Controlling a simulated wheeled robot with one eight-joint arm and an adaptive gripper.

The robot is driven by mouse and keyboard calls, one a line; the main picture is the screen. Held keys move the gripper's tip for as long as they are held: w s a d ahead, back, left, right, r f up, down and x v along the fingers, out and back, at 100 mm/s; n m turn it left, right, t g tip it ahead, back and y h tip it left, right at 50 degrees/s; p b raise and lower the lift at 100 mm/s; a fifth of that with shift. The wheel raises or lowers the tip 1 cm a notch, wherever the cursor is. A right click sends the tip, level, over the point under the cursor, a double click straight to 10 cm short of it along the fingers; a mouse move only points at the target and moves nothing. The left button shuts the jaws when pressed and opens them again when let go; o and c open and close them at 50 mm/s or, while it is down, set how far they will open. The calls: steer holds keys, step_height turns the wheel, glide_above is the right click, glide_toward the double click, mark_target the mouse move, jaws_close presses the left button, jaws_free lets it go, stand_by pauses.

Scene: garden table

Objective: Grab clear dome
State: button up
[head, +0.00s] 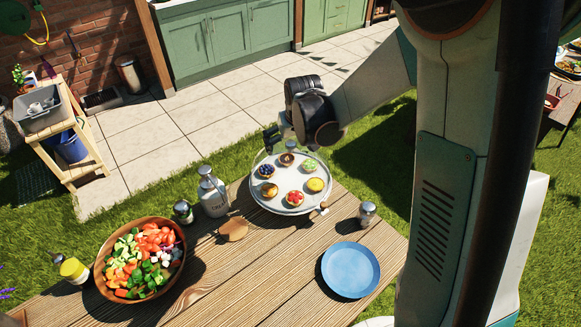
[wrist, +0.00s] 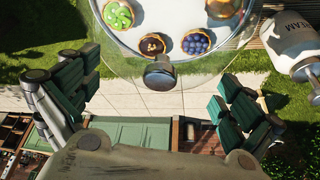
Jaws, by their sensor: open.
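The clear dome (wrist: 159,72) is a see-through cover with a dark round knob on top. In the head view, the dome (head: 291,147) stands over a pale round tray (head: 258,200) of small fruit and chocolate tarts at the table's far edge. My gripper (head: 273,140) is just beyond and above the dome there, partly hidden by my wrist. In the wrist view, my gripper's (wrist: 153,98) green-padded fingers are spread wide, left and right of the knob. The knob lies between them in the picture, and neither finger appears to touch it. The dome's clear wall is hard to make out.
A salad bowl (head: 112,293) is farther left. A shaker (head: 366,214) and a blue plate (head: 350,270) are to the right. The wooden table's (head: 260,275) near middle is bare.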

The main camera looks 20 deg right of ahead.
steer(key=shift+w+f, duration=0.15)
steer(key=shift+f, duration=0.25)
steer(key=c, duration=1.2)
steer(key=shift+s+r, duration=0.15)
steer(key=shift+s, duration=0.1)
jaws_close()
steer(key=shift+s, duration=0.1)
